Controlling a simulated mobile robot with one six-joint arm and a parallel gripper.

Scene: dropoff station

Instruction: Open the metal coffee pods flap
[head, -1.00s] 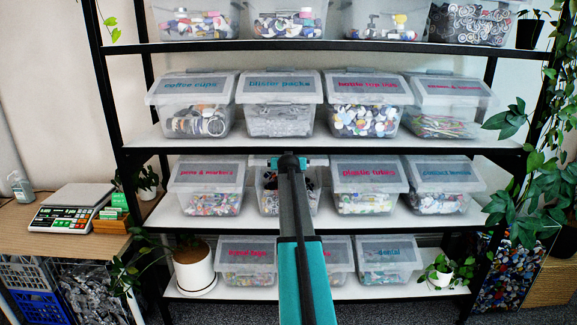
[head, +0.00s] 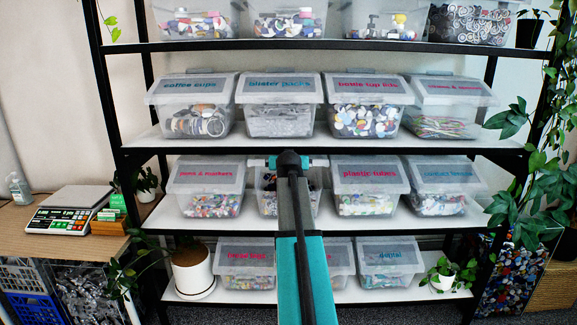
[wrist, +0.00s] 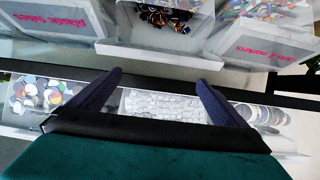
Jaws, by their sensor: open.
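My gripper (head: 288,162) is in front of the middle shelf, between the pens & markers bin and the plastic tubes bin. The clear bin (head: 268,203) behind it is mostly covered by my arm, and its label is hidden, so I cannot read whether it is the metal coffee pods bin. In the wrist view, this bin (wrist: 172,44) shows dark, gold and coloured contents at the top edge; its flap is not clearly visible. My gripper (wrist: 160,78) has its two dark fingers wide apart with nothing between them, apparently just short of the bin's front.
Beside it stand the pens & markers bin (head: 208,205) and the plastic tubes bin (head: 365,204). The blister packs bin (head: 279,123) is on the shelf above. Black shelf posts and plants flank the rack. A scale (head: 68,212) sits on the left table.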

